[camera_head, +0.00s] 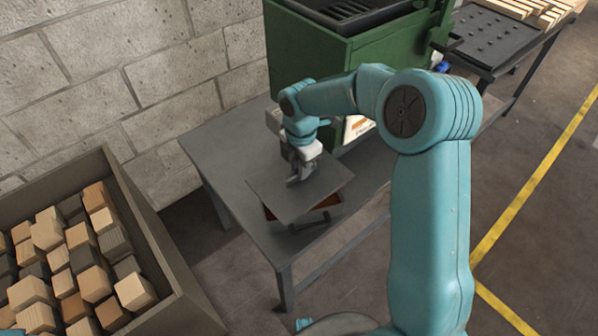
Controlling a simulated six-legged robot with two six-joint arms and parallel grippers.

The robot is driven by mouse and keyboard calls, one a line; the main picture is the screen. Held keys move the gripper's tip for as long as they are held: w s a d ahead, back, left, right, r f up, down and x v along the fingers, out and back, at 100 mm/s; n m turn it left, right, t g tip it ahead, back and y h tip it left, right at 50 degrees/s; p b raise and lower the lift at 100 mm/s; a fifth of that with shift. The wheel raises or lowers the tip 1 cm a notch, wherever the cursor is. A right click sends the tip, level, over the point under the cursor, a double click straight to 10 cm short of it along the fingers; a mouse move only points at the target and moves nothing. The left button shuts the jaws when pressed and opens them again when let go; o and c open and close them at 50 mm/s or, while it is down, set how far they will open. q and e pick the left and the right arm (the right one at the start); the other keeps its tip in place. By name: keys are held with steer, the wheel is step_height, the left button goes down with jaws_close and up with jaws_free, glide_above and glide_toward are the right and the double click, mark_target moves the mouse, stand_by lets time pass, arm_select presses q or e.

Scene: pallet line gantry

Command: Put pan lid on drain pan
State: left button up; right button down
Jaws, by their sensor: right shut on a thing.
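The pan lid (287,204) is a flat grey square plate. My right gripper (297,178) is shut on it from above, near its middle. The drain pan (330,202) is mostly hidden under the lid; only a reddish-brown edge and a dark part show at the lid's lower right. The lid looks slightly turned against the pan, and I cannot tell whether it touches the pan. My left gripper is not in view.
A grey metal table (231,157) carries these things, with bare top to the left. A green machine (309,62) stands behind. A crate (155,243) of wooden blocks is at the left. A dark perforated table (493,42) with wooden boards is at the upper right.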

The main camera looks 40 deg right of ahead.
steer(key=shift+w, duration=0.3)
step_height(320, 180, down, 4)
steer(key=shift+r, duration=0.3)
steer(key=shift+s, duration=0.1)
steer(key=shift+f, duration=0.25)
steer(key=c, duration=1.1)
jaws_free()
steer(key=shift+o, duration=0.2)
steer(key=shift+r, duration=0.1)
